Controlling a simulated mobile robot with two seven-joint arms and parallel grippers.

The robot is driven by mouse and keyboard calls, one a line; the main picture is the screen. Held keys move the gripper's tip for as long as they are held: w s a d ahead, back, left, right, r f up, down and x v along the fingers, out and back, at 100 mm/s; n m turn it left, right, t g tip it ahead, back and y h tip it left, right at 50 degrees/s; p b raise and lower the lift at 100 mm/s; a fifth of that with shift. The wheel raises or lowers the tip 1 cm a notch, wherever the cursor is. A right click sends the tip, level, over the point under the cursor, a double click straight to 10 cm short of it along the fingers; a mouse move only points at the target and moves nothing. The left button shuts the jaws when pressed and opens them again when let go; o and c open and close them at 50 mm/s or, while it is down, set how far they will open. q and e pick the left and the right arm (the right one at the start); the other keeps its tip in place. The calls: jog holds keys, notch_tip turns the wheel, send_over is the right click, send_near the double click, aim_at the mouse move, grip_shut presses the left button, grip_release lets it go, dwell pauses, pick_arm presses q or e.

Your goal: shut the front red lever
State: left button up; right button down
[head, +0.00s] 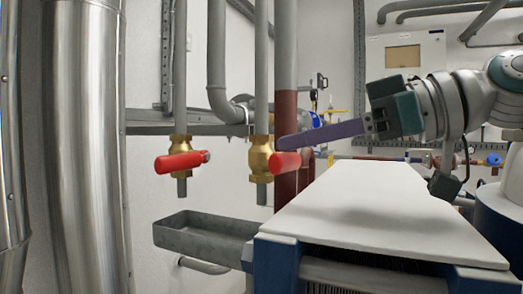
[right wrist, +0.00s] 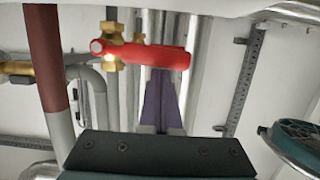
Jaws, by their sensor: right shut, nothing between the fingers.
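Two brass valves sit on vertical grey pipes. The left valve (head: 180,144) has a red lever (head: 180,162) lying sideways across its pipe. The right valve (head: 261,158) has a red lever (head: 287,163) that points to the right and looks foreshortened. I cannot tell for certain which lever is the front one. My right gripper (head: 281,143) has its purple fingers shut and empty, with the tips just above the right lever. In the right wrist view, a red lever (right wrist: 150,54) crosses in front of the fingertips (right wrist: 157,76); contact is unclear. My left gripper is out of view.
A blue-framed unit with a white top (head: 370,205) stands below my right arm. A grey trough (head: 205,232) lies under the valves. A dark red pipe (head: 286,115) rises behind the right valve. Large metal cylinders (head: 88,150) stand at the left.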

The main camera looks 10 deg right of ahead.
jog(key=shift+f, duration=0.3)
jog(key=shift+s, duration=0.1)
